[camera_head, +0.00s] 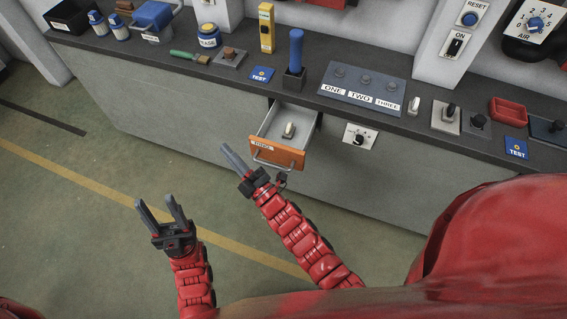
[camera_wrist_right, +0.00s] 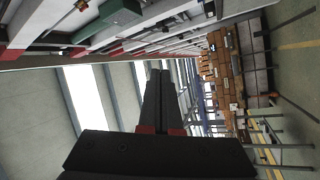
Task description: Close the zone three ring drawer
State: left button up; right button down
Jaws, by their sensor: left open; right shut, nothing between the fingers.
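The drawer (camera_head: 277,152) with an orange front stands pulled out from under the dark counter in the head view. Its front carries a small label and a metal handle, and a small pale object (camera_head: 289,130) lies inside. My right gripper (camera_head: 233,158) is shut and empty, just left of the drawer front; I cannot tell whether it touches it. It also shows in the right wrist view (camera_wrist_right: 160,85), pointing away from the drawer. My left gripper (camera_head: 160,208) is open and empty over the floor, further left and nearer me.
The counter (camera_head: 225,78) holds a blue-handled tool (camera_head: 296,52), a yellow device (camera_head: 266,28) and a panel marked ONE, TWO, THREE (camera_head: 362,86). A switch plate (camera_head: 359,137) sits on the counter front right of the drawer. The floor left of the drawer is clear.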

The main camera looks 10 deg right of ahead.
notch_tip(320, 180, down, 8)
jog(key=w+a+n+g+h, duration=0.2)
jog(key=a+n+g+h, duration=0.1)
jog(key=n, duration=0.1)
jog(key=n+g+h, duration=0.6)
jog(key=h, duration=0.9)
send_near(288, 159)
jog(key=p+x, duration=0.1)
jog(key=x, duration=0.4)
jog(key=shift+w+f+p, duration=0.1)
jog(key=shift+f+p, duration=0.1)
jog(key=shift+p, duration=0.15)
jog(key=shift+w+d+f, duration=0.25)
jog(key=shift+w+f, duration=0.15)
jog(key=shift+w+d, duration=0.1)
